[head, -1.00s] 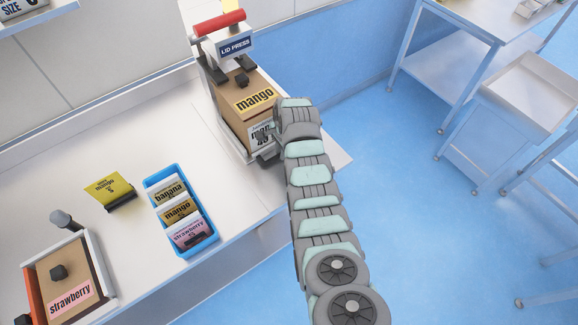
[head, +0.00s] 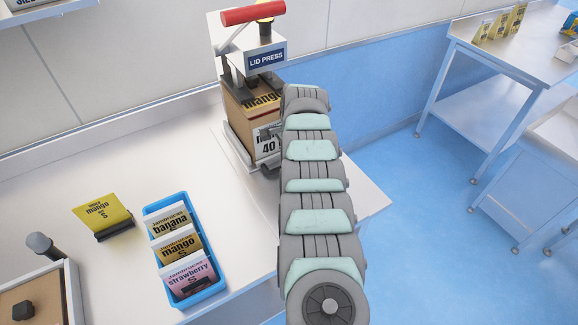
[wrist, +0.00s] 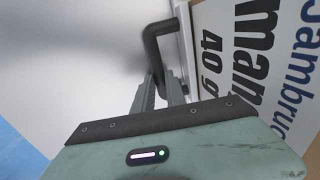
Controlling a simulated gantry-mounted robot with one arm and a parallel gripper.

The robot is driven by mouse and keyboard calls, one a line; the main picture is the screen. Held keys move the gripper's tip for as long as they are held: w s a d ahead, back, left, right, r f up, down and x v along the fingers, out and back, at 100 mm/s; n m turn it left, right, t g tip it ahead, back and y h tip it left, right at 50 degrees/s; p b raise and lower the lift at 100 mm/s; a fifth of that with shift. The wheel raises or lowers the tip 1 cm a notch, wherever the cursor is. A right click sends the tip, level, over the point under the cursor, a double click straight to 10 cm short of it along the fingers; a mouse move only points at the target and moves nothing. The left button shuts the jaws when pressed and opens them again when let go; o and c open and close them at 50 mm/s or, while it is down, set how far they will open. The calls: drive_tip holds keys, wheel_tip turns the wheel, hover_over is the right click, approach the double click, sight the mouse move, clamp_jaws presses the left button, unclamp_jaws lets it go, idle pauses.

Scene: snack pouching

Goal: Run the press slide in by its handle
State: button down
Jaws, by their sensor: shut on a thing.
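The lid press (head: 250,48), with a red lever (head: 254,14), stands at the back of the bench. A brown mango box (head: 238,112) with a white front label sits on the press slide (head: 237,147), its top reaching under the press head. My gripper (wrist: 165,88) is shut on the dark bent slide handle (wrist: 152,45), beside the box's label in the wrist view. In the head view my arm hides the handle's grip and part of the box front.
A blue bin (head: 204,290) of banana, mango and strawberry pouches stands on the bench. A yellow mango pouch (head: 98,211) is left of it. Another box fixture (head: 74,290) is at lower left. The bench between bin and press is clear.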

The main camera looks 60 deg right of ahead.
drive_tip(key=shift+w+f, duration=0.1)
idle(0.4)
drive_tip(key=c, duration=1.4)
unclamp_jaws()
drive_tip(key=shift+w+d, duration=0.1)
drive_tip(key=shift+o, duration=0.2)
drive_tip(key=shift+r, duration=0.2)
wheel_tip(320, 180, up, 10)
drive_tip(key=s+a+p, duration=0.1)
drive_tip(key=s, duration=0.1)
drive_tip(key=shift+r+p, duration=0.2)
drive_tip(key=shift+p, duration=0.1)
